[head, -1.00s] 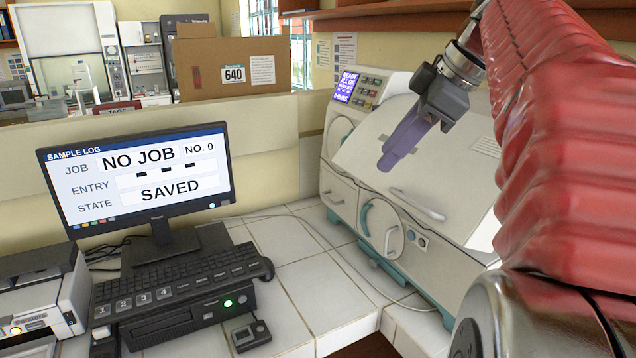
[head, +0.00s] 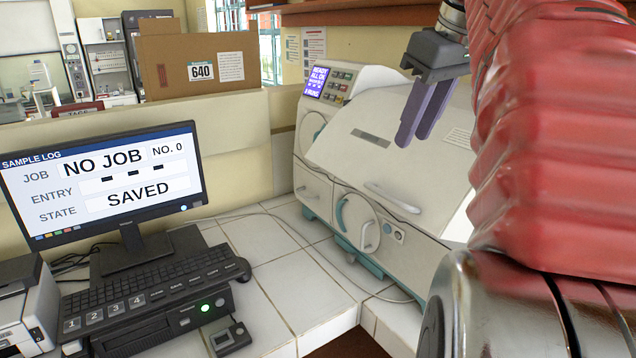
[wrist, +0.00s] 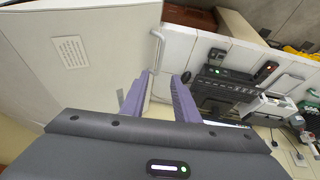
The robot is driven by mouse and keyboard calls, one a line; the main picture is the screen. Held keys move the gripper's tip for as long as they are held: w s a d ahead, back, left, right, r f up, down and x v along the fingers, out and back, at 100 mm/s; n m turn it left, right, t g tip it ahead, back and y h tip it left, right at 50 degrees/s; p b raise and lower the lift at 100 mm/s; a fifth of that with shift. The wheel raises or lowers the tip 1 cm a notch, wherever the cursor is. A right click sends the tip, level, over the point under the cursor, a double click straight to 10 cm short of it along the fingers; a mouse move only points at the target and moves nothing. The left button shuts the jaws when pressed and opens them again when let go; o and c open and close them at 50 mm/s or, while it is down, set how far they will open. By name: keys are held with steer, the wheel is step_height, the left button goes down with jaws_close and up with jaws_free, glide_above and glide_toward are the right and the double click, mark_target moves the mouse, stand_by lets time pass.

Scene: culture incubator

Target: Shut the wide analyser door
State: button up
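The white analyser (head: 345,190) stands on the tiled bench right of centre in the head view. Its wide door (head: 385,150) is the broad sloping panel, with a bar handle (head: 393,197) near its lower edge. I cannot tell how far ajar it is. In the wrist view the door (wrist: 95,75) fills the left side, with the handle (wrist: 156,50) just beyond the fingertips. My gripper (head: 415,138) hangs before the upper part of the door, its two purple fingers apart and empty. The fingers (wrist: 163,85) also show apart in the wrist view. My red-sleeved arm hides the analyser's right end.
A monitor (head: 105,180) and keyboard (head: 165,280) stand left on the bench. A round hatch (head: 357,222) sits below the door, and a control panel (head: 335,85) at the upper left. A cable crosses the clear tiles between. A shelf (head: 370,12) overhangs the analyser.

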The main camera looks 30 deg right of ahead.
mark_target(385, 193)
steer(key=x, duration=1.3)
steer(key=shift+w+f, duration=0.1)
steer(key=shift+f, duration=0.3)
steer(key=shift+c, duration=0.3)
jaws_close()
